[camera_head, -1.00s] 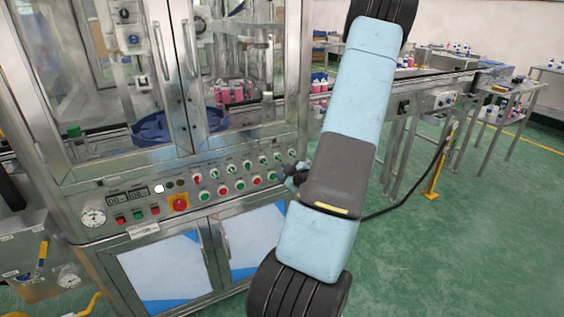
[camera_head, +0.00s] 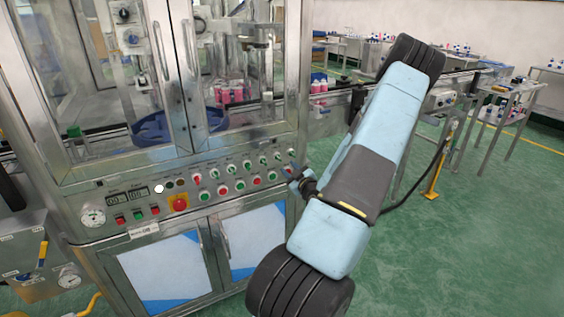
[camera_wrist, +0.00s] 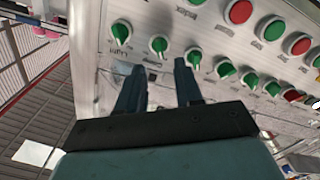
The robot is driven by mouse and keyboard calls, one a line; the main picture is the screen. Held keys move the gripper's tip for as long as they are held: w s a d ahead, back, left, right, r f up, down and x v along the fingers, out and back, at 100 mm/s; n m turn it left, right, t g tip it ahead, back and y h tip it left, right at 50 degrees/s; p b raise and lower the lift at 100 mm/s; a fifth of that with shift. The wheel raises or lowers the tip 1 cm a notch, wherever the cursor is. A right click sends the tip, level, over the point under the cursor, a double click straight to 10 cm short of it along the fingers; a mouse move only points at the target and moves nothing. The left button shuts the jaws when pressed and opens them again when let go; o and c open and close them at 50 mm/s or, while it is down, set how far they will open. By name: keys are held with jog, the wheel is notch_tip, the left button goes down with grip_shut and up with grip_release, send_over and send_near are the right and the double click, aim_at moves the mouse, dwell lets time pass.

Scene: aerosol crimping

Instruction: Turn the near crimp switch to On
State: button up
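A row of small rotary switches (camera_head: 247,164) runs along the machine's control panel in the head view. In the wrist view, green switch knobs sit at the far left (camera_wrist: 121,31), beside it (camera_wrist: 159,45) and further right (camera_wrist: 193,58). The labels are too small and tilted to read, so I cannot tell which is the near crimp switch. My gripper (camera_wrist: 159,66) is open and empty. Its two fingers point at the panel, with the second knob from the left just beyond the gap. In the head view my gripper (camera_head: 297,181) is near the panel's right end, partly hidden by my arm.
Red and green push buttons (camera_head: 239,185) line the panel below the switches. A red emergency stop on yellow (camera_head: 180,203) is further left. Glass doors (camera_head: 235,80) stand above and cabinet doors (camera_head: 160,268) below. A conveyor (camera_head: 340,97) extends right; green floor lies open there.

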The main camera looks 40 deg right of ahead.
aim_at(280, 160)
jog(key=x, duration=0.7)
jog(key=shift+c, duration=0.5)
grip_shut()
